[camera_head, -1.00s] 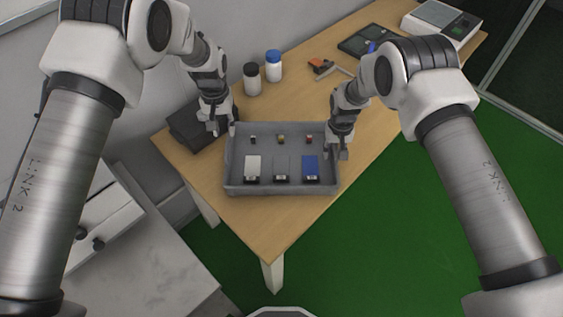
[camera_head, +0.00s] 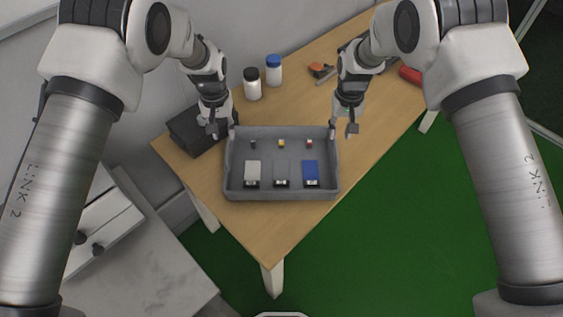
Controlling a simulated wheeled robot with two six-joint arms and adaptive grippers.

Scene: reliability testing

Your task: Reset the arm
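My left gripper (camera_head: 220,128) hangs at the back left corner of a grey tray (camera_head: 282,193), beside a dark box. Its fingers look apart, with nothing seen between them. My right gripper (camera_head: 342,127) hangs just outside the back right corner of the tray. Its fingers are spread apart and empty. Both arms reach in from the sides, roughly mirrored. In the tray are a white block (camera_head: 252,171), a grey block (camera_head: 281,172) and a blue block (camera_head: 311,171) in front, and three tiny parts behind them, the middle one yellow (camera_head: 281,143).
A dark box (camera_head: 190,132) stands left of the tray. A black-capped bottle (camera_head: 252,85) and a blue-capped bottle (camera_head: 273,71) stand behind it. An orange tool (camera_head: 320,71) and a red object (camera_head: 411,76) lie farther back. The table's front corner (camera_head: 268,245) is clear.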

